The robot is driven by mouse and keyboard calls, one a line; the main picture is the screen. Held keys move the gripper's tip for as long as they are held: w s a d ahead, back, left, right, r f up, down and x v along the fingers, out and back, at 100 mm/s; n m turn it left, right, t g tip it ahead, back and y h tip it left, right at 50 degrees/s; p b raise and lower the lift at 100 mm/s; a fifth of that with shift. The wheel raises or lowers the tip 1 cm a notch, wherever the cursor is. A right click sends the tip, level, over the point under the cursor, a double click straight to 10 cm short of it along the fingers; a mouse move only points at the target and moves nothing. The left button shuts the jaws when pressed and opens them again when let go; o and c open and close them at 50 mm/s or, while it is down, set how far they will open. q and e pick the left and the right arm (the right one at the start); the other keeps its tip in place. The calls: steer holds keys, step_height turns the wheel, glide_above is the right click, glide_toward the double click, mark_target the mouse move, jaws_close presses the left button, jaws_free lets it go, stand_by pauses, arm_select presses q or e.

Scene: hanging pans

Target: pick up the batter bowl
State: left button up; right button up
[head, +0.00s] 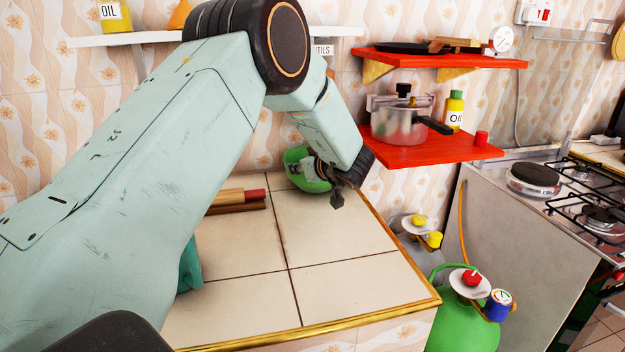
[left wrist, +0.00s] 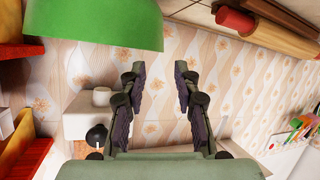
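The green bowl (head: 297,157), which looks like the batter bowl, is at the back of the tiled counter against the wall, partly hidden behind my left gripper (head: 338,196). In the left wrist view, a large green curved surface, apparently the bowl (left wrist: 95,22), fills the upper left. The fingers of my left gripper (left wrist: 161,72) are apart there. The gap between them is empty, with only patterned wall behind. The bowl lies to the side of the fingers, not between them; I cannot tell whether it touches them. My right gripper is not in view.
Rolling pins (head: 238,197) lie on the counter (head: 335,225) left of the bowl. A teal object (head: 190,268) is partly hidden by my arm. A red shelf (head: 425,150) with a pressure cooker (head: 400,125) hangs to the right. The counter's front is clear.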

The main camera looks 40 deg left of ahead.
mark_target(286, 166)
arm_select(q)
steer(key=x, duration=0.3)
steer(key=f+b+x, duration=0.1)
steer(key=x, duration=0.2)
steer(key=shift+w+d, duration=0.1)
steer(key=shift+d, duration=0.05)
steer(key=shift+a+r, duration=0.2)
steer(key=shift+a, duration=0.2)
steer(key=shift+w+a+f, duration=0.45)
steer(key=shift+a+f, duration=0.1)
steer(key=shift+a, duration=0.05)
steer(key=shift+s+d+r, duration=0.25)
steer(key=shift+d+r, duration=0.05)
steer(key=shift+r, duration=0.1)
steer(key=c, duration=0.3)
steer(key=shift+c, duration=1)
steer(key=shift+a+f, duration=0.1)
steer(key=shift+f, duration=0.15)
jaws_close()
